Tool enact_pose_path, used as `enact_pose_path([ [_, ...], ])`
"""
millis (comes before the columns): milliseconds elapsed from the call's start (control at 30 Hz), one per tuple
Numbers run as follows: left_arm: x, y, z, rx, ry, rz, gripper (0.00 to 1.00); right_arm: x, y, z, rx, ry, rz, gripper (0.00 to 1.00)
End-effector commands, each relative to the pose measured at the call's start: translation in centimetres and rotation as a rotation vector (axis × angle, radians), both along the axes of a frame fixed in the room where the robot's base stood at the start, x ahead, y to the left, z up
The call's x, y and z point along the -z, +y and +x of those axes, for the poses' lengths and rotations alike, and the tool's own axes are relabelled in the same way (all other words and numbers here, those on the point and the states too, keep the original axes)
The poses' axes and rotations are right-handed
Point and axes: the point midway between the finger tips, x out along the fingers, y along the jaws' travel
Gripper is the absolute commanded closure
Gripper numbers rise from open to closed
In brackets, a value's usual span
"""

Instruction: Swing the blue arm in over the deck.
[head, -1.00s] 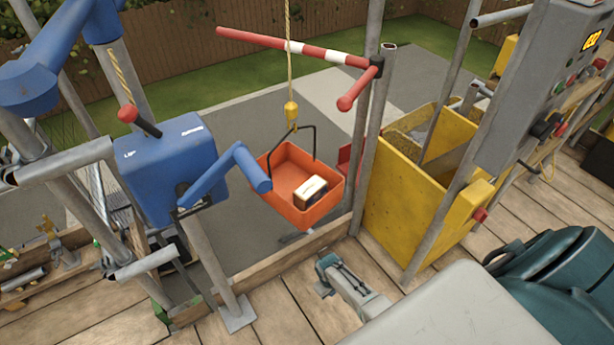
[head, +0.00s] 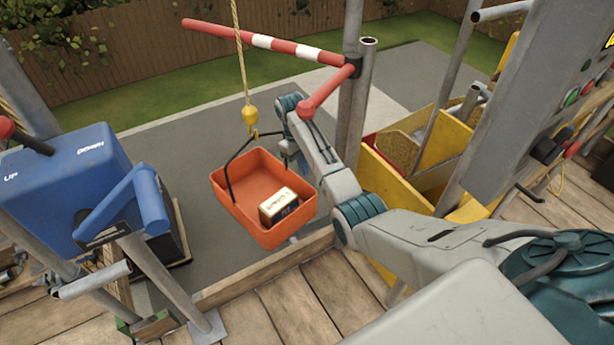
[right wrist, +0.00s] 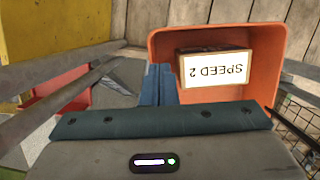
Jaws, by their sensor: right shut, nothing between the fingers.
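The orange tub (head: 246,222) hangs from a yellow rope (head: 241,60) by a dark bail, outside the deck edge over grey paving. The overhead blue arm is out of view now. The blue winch box (head: 65,185), marked UP and DOWN, stands at left with a blue crank. My right gripper (head: 288,150) is beyond the deck edge by the tub's upper right side. Its fingers (right wrist: 158,85) are shut and empty beside the tub. My left gripper is out of view.
A red-and-white barrier bar (head: 265,42) slants upward from its post (head: 355,110) near my right arm. A yellow bin (head: 445,150) and a grey control box stand at right. The wooden deck (head: 300,300) in front is largely bare.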

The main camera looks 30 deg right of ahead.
Motion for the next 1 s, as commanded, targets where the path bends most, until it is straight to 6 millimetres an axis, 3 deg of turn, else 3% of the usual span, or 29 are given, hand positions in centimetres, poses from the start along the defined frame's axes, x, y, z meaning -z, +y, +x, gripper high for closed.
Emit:
enact_pose_path([
  [500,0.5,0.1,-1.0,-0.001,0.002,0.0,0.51,8.2,-0.5,-2.1,0.0,0.004,0.0,1.0],
  [700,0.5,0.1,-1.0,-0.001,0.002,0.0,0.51,9.2,-0.6,-2.3,0.001,0.002,-0.001,1.0],
  [1000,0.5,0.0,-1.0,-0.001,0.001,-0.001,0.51,9.3,-0.6,-2.4,0.001,0.001,0.0,1.0],
])
